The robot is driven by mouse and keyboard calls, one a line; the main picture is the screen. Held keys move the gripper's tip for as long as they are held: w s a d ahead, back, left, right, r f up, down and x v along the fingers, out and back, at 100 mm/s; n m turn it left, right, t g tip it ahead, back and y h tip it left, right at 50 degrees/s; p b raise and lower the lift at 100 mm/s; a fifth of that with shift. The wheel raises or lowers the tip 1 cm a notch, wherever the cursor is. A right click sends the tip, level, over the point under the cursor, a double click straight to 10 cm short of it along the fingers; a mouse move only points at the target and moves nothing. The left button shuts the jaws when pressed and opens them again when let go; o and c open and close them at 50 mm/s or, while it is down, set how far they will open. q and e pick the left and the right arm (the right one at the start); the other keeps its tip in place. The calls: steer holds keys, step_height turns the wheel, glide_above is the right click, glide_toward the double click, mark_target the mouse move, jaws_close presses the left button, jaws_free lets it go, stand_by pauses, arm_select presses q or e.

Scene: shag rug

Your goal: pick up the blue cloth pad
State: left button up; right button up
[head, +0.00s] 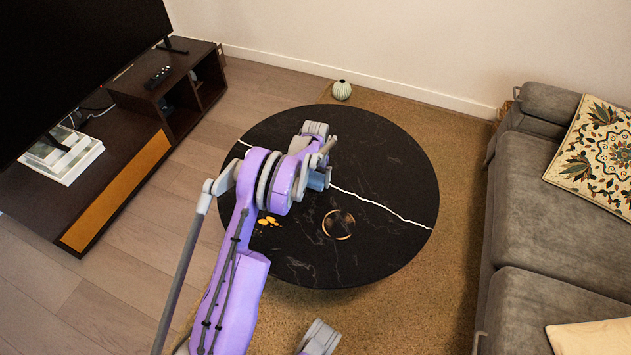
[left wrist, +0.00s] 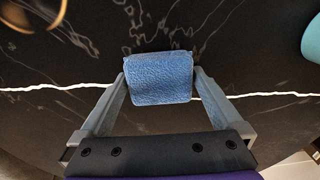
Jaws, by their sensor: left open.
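The blue cloth pad (left wrist: 160,78) lies on the black round table (head: 390,175) with a white vein. In the left wrist view it is small, textured and roughly square, between the two fingertips of my left gripper (left wrist: 160,88). The fingers are spread, one at each side of the pad; I cannot tell whether they touch it. In the head view only a bit of blue (head: 318,180) shows under my left gripper (head: 322,172), and my arm hides much around it.
A gold ring-like item (head: 338,224) and small yellow pieces (head: 268,221) are on the table. A teal object (left wrist: 311,40) is cut off at the wrist view's right edge. A grey sofa (head: 550,210) stands right, a TV cabinet (head: 120,160) left, a small vase (head: 341,90) behind.

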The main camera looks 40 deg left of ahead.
mark_target(315, 178)
arm_select(q)
steer(key=c, duration=1)
steer(key=shift+r, duration=0.1)
step_height(315, 178, up, 10)
steer(key=shift+p, duration=0.95)
steer(key=o, duration=0.7)
steer(key=c, duration=0.5)
steer(key=shift+c, duration=0.2)
steer(key=shift+r, duration=0.1)
